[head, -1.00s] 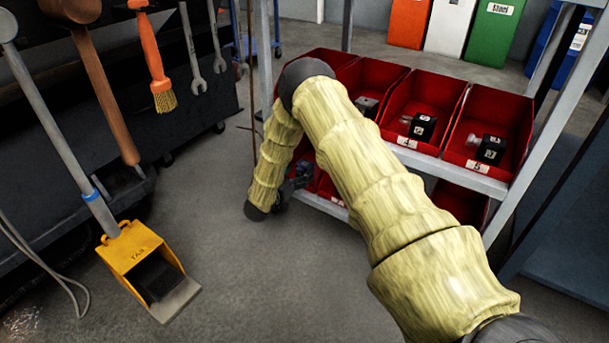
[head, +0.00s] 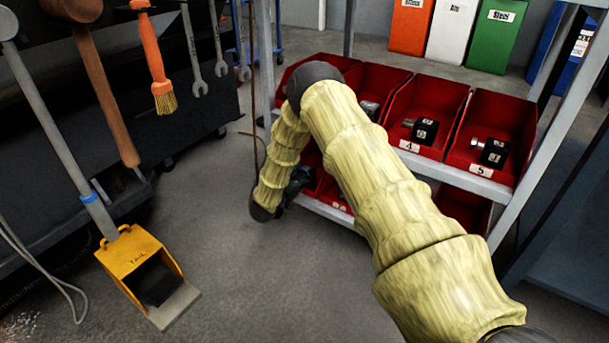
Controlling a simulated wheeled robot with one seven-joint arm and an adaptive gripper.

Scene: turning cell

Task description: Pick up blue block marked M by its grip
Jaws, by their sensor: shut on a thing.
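My gripper (head: 299,182) is low at the left end of the red bin rack, at the front of the lower row of bins. It is small and dark in this view and partly covered by my forearm and the bin edges. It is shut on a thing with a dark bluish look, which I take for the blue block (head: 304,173). The M mark and the grip cannot be made out, and most of the block is hidden.
A grey rack post (head: 548,135) stands right. A yellow dustpan (head: 140,262) stands left. The floor between is clear.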

